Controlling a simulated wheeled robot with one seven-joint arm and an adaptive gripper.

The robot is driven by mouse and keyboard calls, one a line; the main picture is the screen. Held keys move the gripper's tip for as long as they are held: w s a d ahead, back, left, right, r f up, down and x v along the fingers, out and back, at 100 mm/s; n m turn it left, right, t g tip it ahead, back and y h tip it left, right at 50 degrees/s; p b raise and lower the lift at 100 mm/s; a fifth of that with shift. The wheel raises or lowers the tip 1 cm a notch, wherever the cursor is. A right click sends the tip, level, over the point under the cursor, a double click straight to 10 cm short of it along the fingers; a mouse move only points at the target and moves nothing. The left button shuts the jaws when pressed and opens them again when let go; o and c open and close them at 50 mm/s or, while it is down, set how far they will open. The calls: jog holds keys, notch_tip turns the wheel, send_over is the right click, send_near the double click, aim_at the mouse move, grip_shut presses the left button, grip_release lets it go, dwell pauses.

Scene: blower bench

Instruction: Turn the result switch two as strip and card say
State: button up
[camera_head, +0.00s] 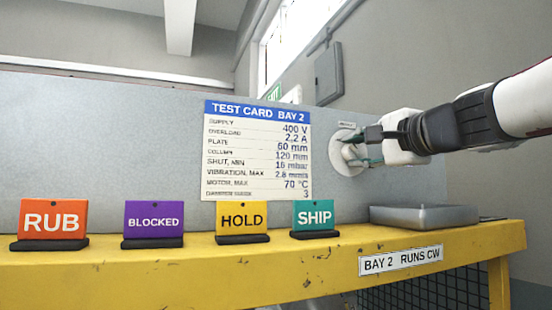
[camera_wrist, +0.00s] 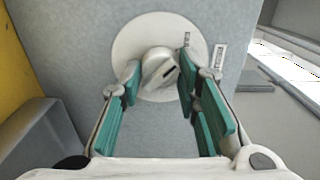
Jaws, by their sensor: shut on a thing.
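The switch is a grey knob with a dark pointer mark (camera_wrist: 160,70) on a round pale plate (camera_wrist: 128,45), fixed to the grey panel. In the head view the round plate (camera_head: 343,158) shows right of the test card, with the knob partly hidden by my gripper. My gripper (camera_wrist: 158,82) is shut on the knob, with a green-padded finger on each side. The test card (camera_head: 258,150) is headed "TEST CARD BAY 2" and lists values such as supply 400 V, overload 2.2 A and shut, min 16 mbar.
A grey tray (camera_head: 424,216) sits below my gripper. A "BAY 2 RUNS CW" label (camera_head: 400,260) is on the bench front. Small labels beside the knob are unreadable.

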dwell(0.3)
jog(key=o, duration=1.2)
jog(key=shift+c, duration=0.2)
jog(key=v, duration=1.2)
